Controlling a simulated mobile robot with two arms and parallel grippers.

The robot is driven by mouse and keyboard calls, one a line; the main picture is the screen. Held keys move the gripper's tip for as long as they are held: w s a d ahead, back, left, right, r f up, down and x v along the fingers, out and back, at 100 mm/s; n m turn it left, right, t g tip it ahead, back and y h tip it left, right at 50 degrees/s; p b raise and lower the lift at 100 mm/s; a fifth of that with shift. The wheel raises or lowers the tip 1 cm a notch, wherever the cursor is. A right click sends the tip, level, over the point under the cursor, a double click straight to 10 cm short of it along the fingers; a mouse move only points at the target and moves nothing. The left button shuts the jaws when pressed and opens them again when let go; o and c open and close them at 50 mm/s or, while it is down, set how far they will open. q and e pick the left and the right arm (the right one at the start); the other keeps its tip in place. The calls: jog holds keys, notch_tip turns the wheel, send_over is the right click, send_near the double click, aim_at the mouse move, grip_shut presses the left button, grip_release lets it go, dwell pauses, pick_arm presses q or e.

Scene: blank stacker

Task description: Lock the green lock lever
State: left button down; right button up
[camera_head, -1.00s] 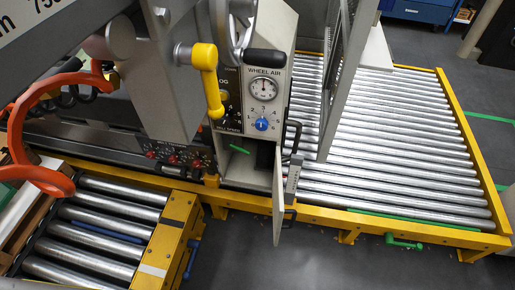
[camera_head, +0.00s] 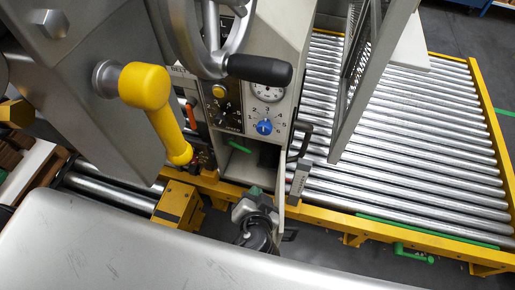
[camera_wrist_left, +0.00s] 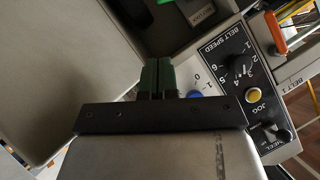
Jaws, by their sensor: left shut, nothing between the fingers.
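Two green levers show in the head view. One small green lever (camera_head: 238,147) is inside the open compartment below the control panel. Another green lever (camera_head: 413,252) sticks out from the front yellow rail of the right roller conveyor. My right gripper is not in view.
The compartment's open door (camera_head: 280,183) stands close by my gripper. A yellow crank handle (camera_head: 155,105) and a handwheel with a black grip (camera_head: 259,68) overhang the panel.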

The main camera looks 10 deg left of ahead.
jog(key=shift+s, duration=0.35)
pick_arm(q)
jog(key=x, duration=2)
jog(key=shift+b, duration=0.35)
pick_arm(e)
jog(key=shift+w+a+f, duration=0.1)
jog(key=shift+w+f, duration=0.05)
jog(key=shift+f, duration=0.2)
pick_arm(q)
jog(key=shift+a, duration=0.1)
